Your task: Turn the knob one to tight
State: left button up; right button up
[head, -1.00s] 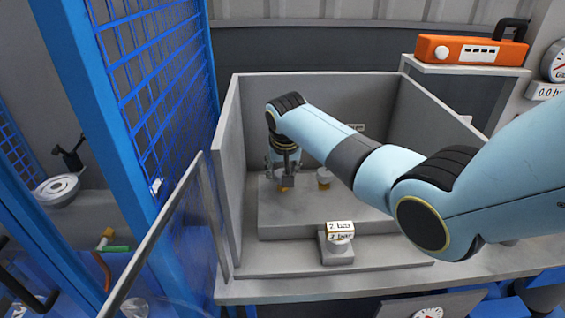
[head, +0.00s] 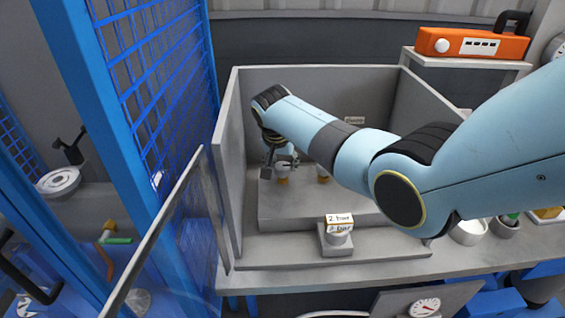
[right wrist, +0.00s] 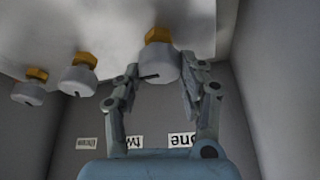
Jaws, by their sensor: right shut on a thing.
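Knob one (right wrist: 161,66) is a white round knob on a brass nut, above the label "one" (right wrist: 184,140) in the right wrist view. A dark mark on it points left. My right gripper (right wrist: 160,80) is shut on this knob, one finger at each side. In the head view my right gripper (head: 279,165) is low at the left inside the grey box, and it partly hides knob one (head: 283,171). My left gripper is not in view.
Knob two (right wrist: 78,78) and knob three (right wrist: 28,92) stand in the same row. The open-topped grey box (head: 232,150) has walls close around the arm. A block marked "2 bar" (head: 339,219) sits at its front. A blue mesh panel (head: 160,90) stands to the left.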

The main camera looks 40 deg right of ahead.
jog(key=o, duration=1.2)
jog(key=v, duration=1.2)
